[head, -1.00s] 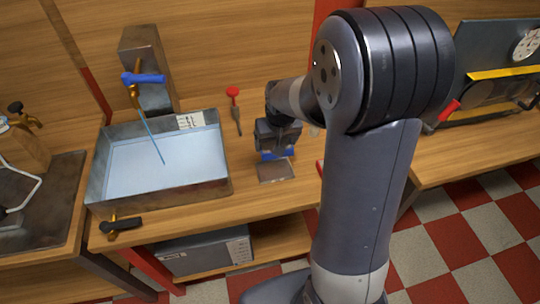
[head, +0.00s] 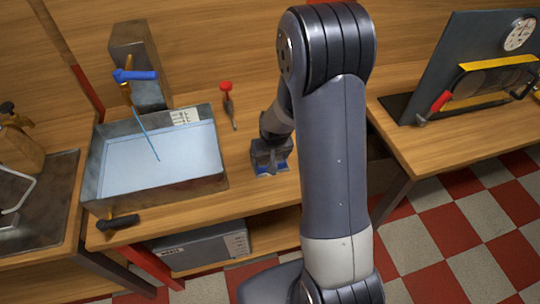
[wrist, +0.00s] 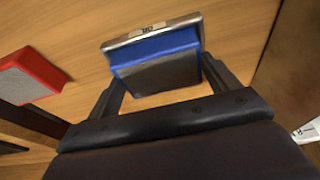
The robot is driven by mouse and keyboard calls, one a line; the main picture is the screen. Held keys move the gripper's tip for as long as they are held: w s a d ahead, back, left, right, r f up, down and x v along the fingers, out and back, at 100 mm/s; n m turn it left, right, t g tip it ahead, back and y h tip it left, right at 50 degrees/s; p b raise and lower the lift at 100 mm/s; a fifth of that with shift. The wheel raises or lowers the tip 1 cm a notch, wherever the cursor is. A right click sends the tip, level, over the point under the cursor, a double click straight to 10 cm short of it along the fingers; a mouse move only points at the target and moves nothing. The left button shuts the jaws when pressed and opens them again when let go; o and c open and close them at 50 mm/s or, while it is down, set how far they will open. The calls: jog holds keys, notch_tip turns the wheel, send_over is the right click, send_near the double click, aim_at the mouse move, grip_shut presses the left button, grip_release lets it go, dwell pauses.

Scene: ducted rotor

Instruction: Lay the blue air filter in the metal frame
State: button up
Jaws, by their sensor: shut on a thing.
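The blue air filter (wrist: 158,46) is between the two fingers of my gripper (wrist: 160,72) in the wrist view, its grey side facing the camera. The metal frame (wrist: 146,33), with a small label, shows as a rim just beyond the filter. The filter seems to be at or in the frame; whether it lies flat on the bottom I cannot tell. In the head view my gripper (head: 270,158) points down at the bench, with a bit of the blue filter (head: 273,171) below it. The frame is mostly hidden there.
A metal basin (head: 215,185) with pale liquid stands left of my gripper. A red-handled tool (head: 227,92) lies behind. A red block (wrist: 35,75) lies left of the filter in the wrist view. Another bench (head: 450,150) with a dark panel stands at right.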

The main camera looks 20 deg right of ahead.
jog(key=shift+f, duration=0.1)
jog(key=o, duration=0.9)
jog(key=shift+r, duration=0.4)
jog(key=v, duration=1.1)
jog(key=shift+r, duration=0.25)
jog(key=shift+s, duration=0.1)
